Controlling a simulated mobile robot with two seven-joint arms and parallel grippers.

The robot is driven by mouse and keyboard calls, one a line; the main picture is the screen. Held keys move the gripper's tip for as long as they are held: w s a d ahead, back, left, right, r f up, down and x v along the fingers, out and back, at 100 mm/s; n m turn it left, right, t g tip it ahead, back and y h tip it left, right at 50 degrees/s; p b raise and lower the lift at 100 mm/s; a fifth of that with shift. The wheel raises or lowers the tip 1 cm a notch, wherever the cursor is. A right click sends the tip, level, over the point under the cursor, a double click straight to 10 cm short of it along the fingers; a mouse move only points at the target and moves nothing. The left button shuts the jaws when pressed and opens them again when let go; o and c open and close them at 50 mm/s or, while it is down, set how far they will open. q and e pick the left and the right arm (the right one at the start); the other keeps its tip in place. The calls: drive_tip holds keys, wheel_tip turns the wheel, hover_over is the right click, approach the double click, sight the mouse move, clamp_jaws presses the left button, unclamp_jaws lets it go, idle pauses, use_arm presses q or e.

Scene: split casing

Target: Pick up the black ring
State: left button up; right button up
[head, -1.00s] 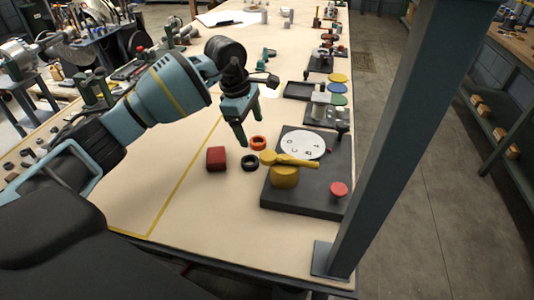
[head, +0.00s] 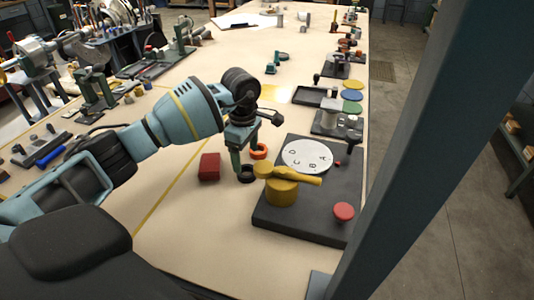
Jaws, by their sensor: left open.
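The black ring (head: 248,175) lies flat on the table, just left of the dark base plate. My left gripper (head: 245,164) points down over it, open, with one fingertip at the ring's left side and partly covering it. I cannot tell whether the fingers touch the ring. An orange ring (head: 259,151) lies just behind it, partly hidden by the gripper. My right gripper is not in view.
A dark red block (head: 209,167) sits left of the black ring. The dark base plate (head: 275,223) on the right carries a yellow cylinder (head: 281,193) with a handle, a white lettered disc (head: 306,156) and a red knob (head: 343,211). A grey post stands at the right.

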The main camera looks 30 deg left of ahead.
sight(246, 167)
use_arm(q)
drive_tip(key=f, duration=0.5)
drive_tip(key=shift+s+f, duration=0.1)
drive_tip(key=shift+s, duration=0.15)
drive_tip(key=c, duration=1.2)
